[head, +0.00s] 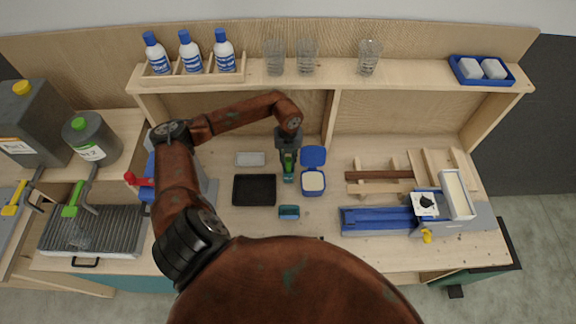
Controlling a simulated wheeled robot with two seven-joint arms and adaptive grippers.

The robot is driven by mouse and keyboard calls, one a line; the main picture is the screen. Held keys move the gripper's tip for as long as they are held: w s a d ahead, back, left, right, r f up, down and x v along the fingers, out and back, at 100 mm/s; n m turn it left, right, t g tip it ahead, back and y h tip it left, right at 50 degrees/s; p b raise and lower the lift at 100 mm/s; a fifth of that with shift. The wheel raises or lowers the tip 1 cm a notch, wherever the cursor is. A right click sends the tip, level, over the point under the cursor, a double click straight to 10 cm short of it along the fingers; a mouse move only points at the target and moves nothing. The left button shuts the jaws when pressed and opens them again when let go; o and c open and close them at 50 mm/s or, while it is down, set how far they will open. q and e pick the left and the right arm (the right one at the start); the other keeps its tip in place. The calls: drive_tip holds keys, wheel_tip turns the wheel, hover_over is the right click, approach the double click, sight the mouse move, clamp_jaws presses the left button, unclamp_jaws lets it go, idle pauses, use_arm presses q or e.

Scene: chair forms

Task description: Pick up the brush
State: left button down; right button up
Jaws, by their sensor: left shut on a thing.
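My left gripper (288,157) points down over the middle of the workbench, in front of the shelf. It is shut on the brush (289,176), a small, narrow green and dark thing. The gripper hides part of the brush, and I cannot tell whether the brush still touches the bench. My right gripper is not in view.
A black tray (254,190) lies left of the brush, and an open blue box (313,183) is close on its right. A small teal block (289,212) lies in front. A blue clamp device (378,220) is at right. Bottles and glasses stand on the shelf (335,72).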

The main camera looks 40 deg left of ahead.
use_arm(q)
wheel_tip(320, 180, up, 18)
drive_tip(key=p, duration=0.9)
idle(0.7)
idle(0.5)
